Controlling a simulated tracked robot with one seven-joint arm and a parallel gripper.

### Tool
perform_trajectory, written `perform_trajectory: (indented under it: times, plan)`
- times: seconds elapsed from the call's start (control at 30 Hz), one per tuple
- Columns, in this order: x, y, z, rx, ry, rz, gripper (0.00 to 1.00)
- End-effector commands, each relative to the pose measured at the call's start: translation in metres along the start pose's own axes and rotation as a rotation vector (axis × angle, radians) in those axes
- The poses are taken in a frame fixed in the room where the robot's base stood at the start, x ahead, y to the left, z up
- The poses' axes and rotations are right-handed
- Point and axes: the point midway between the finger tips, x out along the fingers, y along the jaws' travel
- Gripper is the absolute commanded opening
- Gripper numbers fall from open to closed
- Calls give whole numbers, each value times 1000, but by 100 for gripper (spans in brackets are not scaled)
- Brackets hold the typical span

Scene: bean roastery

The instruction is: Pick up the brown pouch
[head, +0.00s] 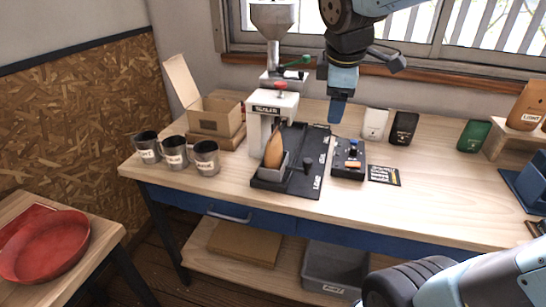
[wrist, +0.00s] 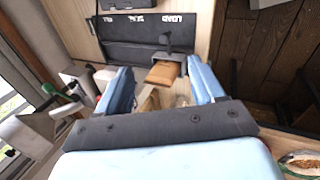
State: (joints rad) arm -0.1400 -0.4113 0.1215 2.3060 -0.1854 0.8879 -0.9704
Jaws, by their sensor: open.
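A tan-brown pouch (head: 273,149) stands upright in a small grey holder (head: 270,171) at the front of the sealer (head: 272,108). In the wrist view this pouch (wrist: 164,74) shows beyond and between my fingertips, apart from them. A larger brown pouch (head: 528,103) with a light label stands on a wooden stand (head: 510,142) at the far right. In the head view my gripper (head: 338,110) hangs above the bench, right of the sealer.
A black board (head: 310,140) lies under the holder, with a control box (head: 348,160) on its right. White (head: 375,123), black (head: 404,128) and green (head: 473,136) pouches stand behind. Three dark cups (head: 175,152) and an open carton (head: 215,110) are at left.

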Motion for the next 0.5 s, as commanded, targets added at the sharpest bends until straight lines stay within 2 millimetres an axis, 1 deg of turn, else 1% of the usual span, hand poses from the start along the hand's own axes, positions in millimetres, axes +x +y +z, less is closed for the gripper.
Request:
perform_trajectory:
  times: [0.03,0.1,0.17,0.2,0.3,0.4,0.5]
  plan:
    - [7,8,-15,-141,-7,-8,68]
    - [14,17,-35,-347,-16,-15,68]
    - [22,24,-52,-522,-22,-20,68]
    - [27,27,-64,-639,-23,-25,68]
    - [39,35,-93,-911,-26,-35,68]
    - [50,39,-118,-1140,-25,-41,68]
    - [58,41,-137,-1311,-22,-46,68]
